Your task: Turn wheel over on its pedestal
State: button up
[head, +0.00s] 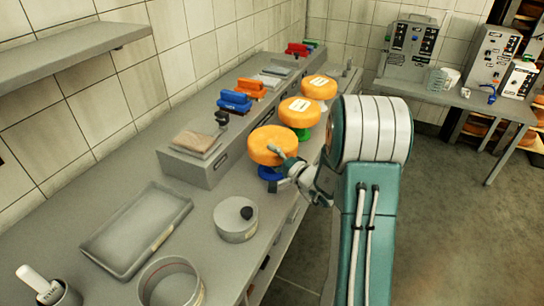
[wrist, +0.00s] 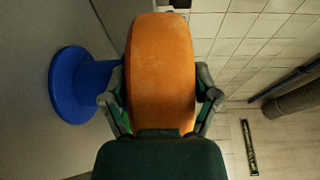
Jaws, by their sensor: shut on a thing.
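An orange cheese wheel (head: 272,146) is at the near end of a row of three, with its plain upper face showing and no label. My gripper (head: 285,167) is shut on its near edge. In the wrist view the wheel (wrist: 163,70) fills the space between the two fingers (wrist: 162,100). The blue pedestal (head: 268,172) stands below the wheel; in the wrist view the pedestal (wrist: 72,85) lies to the wheel's left. I cannot tell whether wheel and pedestal touch. The wheel's underside is hidden.
Two labelled wheels (head: 299,111) (head: 319,87) stand farther back, the nearer on a green pedestal (head: 300,133). A lidded round tin (head: 236,219), an empty tray (head: 138,230) and a round container (head: 171,283) are on the near counter. A raised ledge (head: 190,168) runs behind the wheels.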

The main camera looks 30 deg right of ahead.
jog(key=shift+f, duration=0.1)
dwell(0.4)
jog(key=o, duration=1.2)
jog(key=shift+c, duration=0.2)
